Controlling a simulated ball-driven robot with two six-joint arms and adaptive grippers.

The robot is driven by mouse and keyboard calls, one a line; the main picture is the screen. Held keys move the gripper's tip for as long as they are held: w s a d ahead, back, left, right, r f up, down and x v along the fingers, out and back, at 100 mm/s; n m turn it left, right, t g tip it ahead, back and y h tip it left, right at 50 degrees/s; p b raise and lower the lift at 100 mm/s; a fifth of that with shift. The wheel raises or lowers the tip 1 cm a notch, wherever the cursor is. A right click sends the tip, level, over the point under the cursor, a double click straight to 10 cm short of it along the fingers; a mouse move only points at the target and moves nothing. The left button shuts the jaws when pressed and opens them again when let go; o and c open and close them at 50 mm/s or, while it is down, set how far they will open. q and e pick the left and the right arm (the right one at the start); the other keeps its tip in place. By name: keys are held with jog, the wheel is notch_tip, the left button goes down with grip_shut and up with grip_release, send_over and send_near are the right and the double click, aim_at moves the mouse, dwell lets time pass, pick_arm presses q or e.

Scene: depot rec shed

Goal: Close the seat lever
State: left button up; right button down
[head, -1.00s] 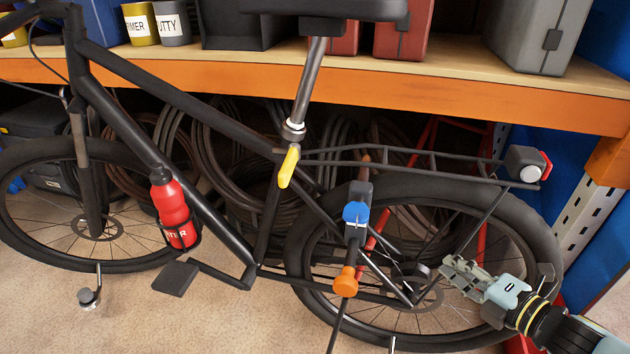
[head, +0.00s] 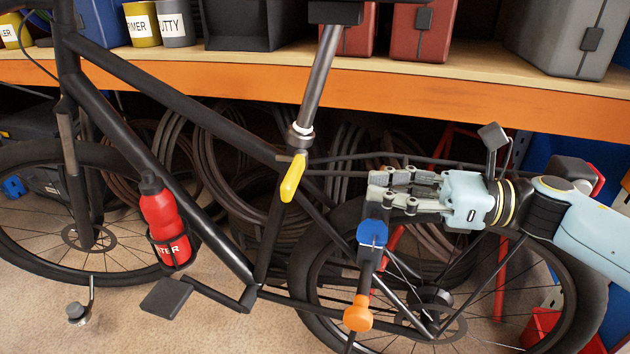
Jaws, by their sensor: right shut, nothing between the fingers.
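The yellow seat lever (head: 292,178) hangs from the seat clamp at the foot of the seat post (head: 314,88). It points down and slightly left, with its lower end standing off the frame. My right gripper (head: 376,189) comes in from the right over the rear rack, fingers pointing left. It is shut with nothing in it, to the right of the lever and apart from it. It hides part of the rack and the top of the stand holding the bike. My left gripper is out of view.
The stand's blue knob (head: 372,234) and orange knob (head: 358,314) are just below my right gripper. A red bottle (head: 164,222) sits on the frame. The orange-edged shelf (head: 390,98) with bins runs behind and above. Space between gripper and lever looks clear.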

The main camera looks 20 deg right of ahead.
aim_at(297, 181)
jog(key=x, duration=0.8)
jog(key=shift+w+a+b, duration=0.1)
jog(key=shift+a+b, duration=0.05)
jog(key=shift+b, duration=0.15)
jog(key=shift+w+a, duration=0.25)
jog(key=shift+a, duration=0.25)
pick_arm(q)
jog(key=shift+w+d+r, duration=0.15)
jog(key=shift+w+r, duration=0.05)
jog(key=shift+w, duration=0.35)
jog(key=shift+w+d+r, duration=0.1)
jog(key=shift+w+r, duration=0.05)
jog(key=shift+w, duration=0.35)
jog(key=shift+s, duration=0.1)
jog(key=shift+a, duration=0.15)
